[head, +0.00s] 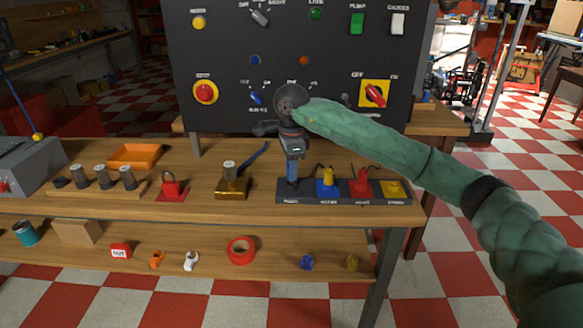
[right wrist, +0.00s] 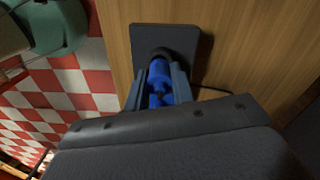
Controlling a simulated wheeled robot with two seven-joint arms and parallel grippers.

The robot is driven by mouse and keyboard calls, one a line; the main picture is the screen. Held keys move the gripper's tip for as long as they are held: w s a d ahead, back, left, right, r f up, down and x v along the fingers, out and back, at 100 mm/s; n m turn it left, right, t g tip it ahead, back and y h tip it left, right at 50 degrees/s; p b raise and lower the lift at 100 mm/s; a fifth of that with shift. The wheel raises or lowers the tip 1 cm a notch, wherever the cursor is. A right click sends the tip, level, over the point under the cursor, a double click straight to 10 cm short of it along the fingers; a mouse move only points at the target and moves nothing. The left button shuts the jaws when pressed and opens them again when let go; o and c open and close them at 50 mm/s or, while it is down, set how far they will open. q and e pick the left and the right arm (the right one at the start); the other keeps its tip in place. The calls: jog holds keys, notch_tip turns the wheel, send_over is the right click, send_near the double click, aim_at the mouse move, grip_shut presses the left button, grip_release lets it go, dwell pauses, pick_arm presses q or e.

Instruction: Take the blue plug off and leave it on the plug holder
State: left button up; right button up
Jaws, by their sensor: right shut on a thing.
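My right gripper (head: 292,157) is shut on a blue plug (head: 292,173), pointing down over the left end of a dark strip (head: 311,196) on the bench. In the right wrist view the blue plug (right wrist: 157,82) sits between the fingers (right wrist: 158,92), its far end at a black ring (right wrist: 160,53) on a dark plate (right wrist: 186,38). I cannot tell whether it is seated or just clear of it. Which part is the plug holder is unclear. My left gripper is out of view.
A black control panel (head: 300,30) with switches and knobs stands behind. Left of the strip are a brass-coloured block (head: 232,189), a red padlock (head: 171,186), a wooden rack (head: 72,192) of grey cylinders and an orange tray (head: 136,155). The lower shelf holds a red tape roll (head: 241,251).

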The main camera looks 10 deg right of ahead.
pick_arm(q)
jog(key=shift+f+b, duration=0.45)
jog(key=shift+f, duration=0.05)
pick_arm(e)
jog(key=shift+f, duration=0.75)
jog(key=o, duration=1)
jog(key=shift+o, duration=0.2)
notch_tip(320, 180, up, 7)
jog(key=shift+f, duration=0.2)
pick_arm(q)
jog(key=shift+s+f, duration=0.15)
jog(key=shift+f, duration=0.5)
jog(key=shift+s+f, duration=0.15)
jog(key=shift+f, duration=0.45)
pick_arm(e)
jog(key=shift+r, duration=0.65)
